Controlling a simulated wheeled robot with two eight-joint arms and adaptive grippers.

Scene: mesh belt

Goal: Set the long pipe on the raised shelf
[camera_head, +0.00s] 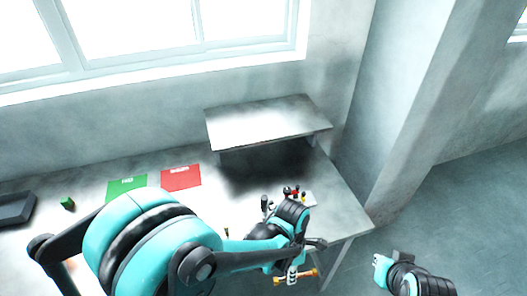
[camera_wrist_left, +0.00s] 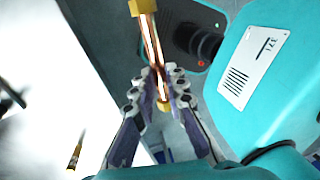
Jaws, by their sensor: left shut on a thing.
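The long pipe (camera_wrist_left: 153,45) is copper-coloured with brass ends. My left gripper (camera_wrist_left: 162,92) is shut on it in the left wrist view. In the head view the pipe (camera_head: 307,274) is held low, near the table's front right edge, with the left gripper (camera_head: 293,272) around its middle. The raised shelf (camera_head: 265,122) is a grey board at the back of the table, and its top is bare. The pipe is apart from it, nearer to me.
A green mat (camera_head: 127,188) and a red mat (camera_head: 181,178) lie left of the shelf. A green block (camera_head: 67,203) and a dark tray (camera_head: 14,208) are at far left. Several small tools and parts crowd the table's right part, below the shelf. A wall pillar stands right.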

